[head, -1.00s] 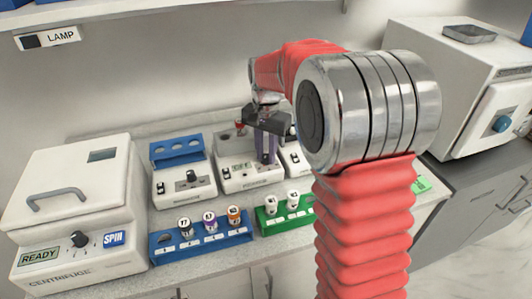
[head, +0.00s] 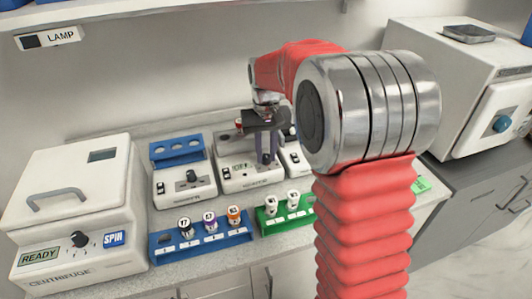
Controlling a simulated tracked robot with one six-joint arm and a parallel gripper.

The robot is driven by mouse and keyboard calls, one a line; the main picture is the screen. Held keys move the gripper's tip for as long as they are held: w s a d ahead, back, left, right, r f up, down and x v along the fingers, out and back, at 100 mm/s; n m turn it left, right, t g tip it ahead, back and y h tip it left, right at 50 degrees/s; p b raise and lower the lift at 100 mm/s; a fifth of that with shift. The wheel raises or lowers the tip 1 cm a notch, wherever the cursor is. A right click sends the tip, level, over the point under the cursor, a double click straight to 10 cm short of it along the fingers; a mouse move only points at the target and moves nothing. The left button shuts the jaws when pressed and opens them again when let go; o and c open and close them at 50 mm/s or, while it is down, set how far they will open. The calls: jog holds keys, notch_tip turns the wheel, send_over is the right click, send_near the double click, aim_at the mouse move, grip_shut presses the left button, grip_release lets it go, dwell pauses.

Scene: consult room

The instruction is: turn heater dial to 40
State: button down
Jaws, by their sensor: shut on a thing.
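The heater (head: 237,184) is the white box with a small display (head: 240,167) in the middle of the bench, and the display is too small to read for sure. Its dial (head: 266,159) is on the right of its front and is mostly hidden by my fingers. My gripper (head: 265,156) points down from above, with its two purple-grey fingers on either side of the dial, shut on it. A red-capped tube (head: 239,126) shows in the top of the heater, left of my gripper.
A centrifuge (head: 75,190) stands at the left. A white box with a knob and blue rack (head: 178,150) is left of the heater; another box (head: 296,158) is close on its right. A blue rack (head: 165,253) and green rack (head: 270,229) with tubes stand in front.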

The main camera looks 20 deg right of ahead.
aim_at(266, 155)
dwell(0.3)
jog(key=c, duration=1.5)
grip_release()
jog(key=shift+c, duration=0.2)
notch_tip(266, 155, up, 14)
jog(key=shift+f, duration=0.15)
jog(key=shift+w, duration=0.1)
